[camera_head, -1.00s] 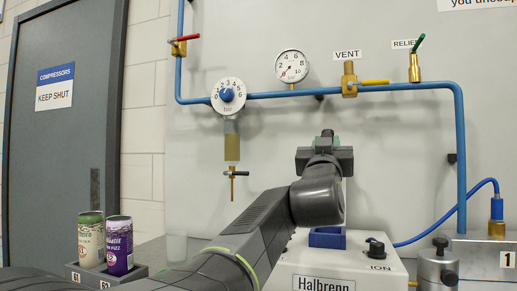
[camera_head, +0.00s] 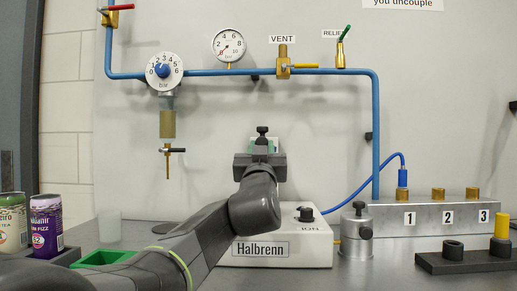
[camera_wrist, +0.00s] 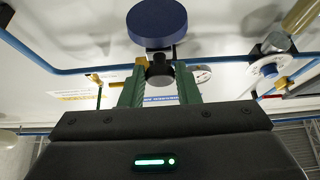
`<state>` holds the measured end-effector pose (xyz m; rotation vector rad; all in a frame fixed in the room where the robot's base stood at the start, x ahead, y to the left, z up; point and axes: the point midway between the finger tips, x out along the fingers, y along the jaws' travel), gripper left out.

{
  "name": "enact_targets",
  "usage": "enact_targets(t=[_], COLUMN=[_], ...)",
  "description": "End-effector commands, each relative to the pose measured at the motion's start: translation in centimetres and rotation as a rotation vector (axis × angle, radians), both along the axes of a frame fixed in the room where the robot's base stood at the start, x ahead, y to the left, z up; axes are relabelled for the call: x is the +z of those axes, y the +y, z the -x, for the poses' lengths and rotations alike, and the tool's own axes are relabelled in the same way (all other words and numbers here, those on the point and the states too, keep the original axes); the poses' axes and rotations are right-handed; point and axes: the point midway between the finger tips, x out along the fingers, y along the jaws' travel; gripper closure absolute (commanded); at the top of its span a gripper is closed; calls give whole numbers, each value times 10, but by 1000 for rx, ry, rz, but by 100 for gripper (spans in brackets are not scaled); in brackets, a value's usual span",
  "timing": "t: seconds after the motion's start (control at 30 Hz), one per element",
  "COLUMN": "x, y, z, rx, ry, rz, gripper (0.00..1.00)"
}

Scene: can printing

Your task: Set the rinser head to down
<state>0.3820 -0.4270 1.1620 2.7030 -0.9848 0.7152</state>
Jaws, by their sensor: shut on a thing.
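The white Halbrenn rinser (camera_head: 262,262) stands on the bench, with my arm partly in front of it. My gripper (camera_head: 262,148) is above it in the head view, and a black knob (camera_head: 263,130) shows just above the fingers. In the wrist view my green fingers (camera_wrist: 156,85) are shut on a dark round part (camera_wrist: 159,72). A blue disc (camera_wrist: 157,22) shows just beyond that part. I cannot tell how the disc and the held part join. My wrist hides the rinser's upper parts in the head view, so the head's exact height is unclear.
Two cans (camera_head: 46,225) stand at the left beside a green-lined box (camera_head: 100,259). A metal post (camera_head: 356,236) and a numbered block (camera_head: 430,215) with a blue hose stand at the right. Blue pipes (camera_head: 340,72) with valves and gauges run along the wall.

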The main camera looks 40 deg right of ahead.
Motion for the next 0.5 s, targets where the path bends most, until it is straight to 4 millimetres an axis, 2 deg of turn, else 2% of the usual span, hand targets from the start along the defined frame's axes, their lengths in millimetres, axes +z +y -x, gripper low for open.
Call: enact_targets(t=[0.03,0.3,0.33,0.5], x=[-13,-14,-14,-10], y=[-4,-5,-5,-3], z=[-4,-4,-4,-3], rx=[-2,-2,-2,-1], ry=[17,18,17,13], rz=[-22,-22,-22,-16], gripper=[100,100,66,63])
